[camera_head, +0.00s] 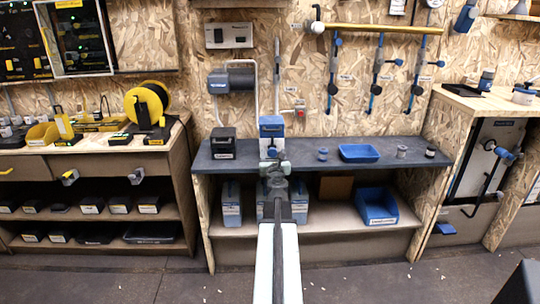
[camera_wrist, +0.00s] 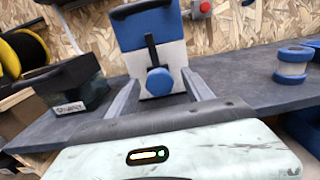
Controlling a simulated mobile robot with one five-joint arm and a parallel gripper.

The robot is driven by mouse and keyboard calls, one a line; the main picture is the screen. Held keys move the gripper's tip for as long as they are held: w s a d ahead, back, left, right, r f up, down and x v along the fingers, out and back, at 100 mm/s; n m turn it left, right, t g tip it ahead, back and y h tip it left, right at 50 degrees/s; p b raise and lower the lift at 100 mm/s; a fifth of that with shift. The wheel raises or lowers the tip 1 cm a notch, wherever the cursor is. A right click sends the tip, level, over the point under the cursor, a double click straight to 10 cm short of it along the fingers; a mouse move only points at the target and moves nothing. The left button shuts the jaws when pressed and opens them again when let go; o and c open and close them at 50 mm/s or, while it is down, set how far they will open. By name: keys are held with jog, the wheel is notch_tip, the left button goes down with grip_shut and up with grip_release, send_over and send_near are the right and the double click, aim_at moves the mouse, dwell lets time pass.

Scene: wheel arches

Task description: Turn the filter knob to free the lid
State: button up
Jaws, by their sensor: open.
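The filter unit (camera_head: 271,131) is a blue and white box standing on the dark bench, and it also shows in the wrist view (camera_wrist: 180,55). Its blue lid (camera_wrist: 143,10) sits on top. A black bar (camera_wrist: 152,50) runs down its front to the round blue knob (camera_wrist: 159,81). My gripper (camera_wrist: 160,80) is open, with its two grey fingers on either side of the knob in the wrist view. I see gaps between the fingers and the knob. In the head view my gripper (camera_head: 273,163) is in front of the unit and partly hides the knob.
A black labelled box (camera_head: 222,143) stands left of the unit. A blue tray (camera_head: 358,153) and small blue and grey parts (camera_head: 323,154) lie to the right on the bench (camera_head: 300,165). A red button (camera_wrist: 201,8) is on the wall behind.

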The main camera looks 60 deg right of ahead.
jog(key=c, duration=1.2)
jog(key=shift+w+a, duration=0.15)
jog(key=shift+a, duration=0.05)
grip_shut()
jog(key=shift+d, duration=0.1)
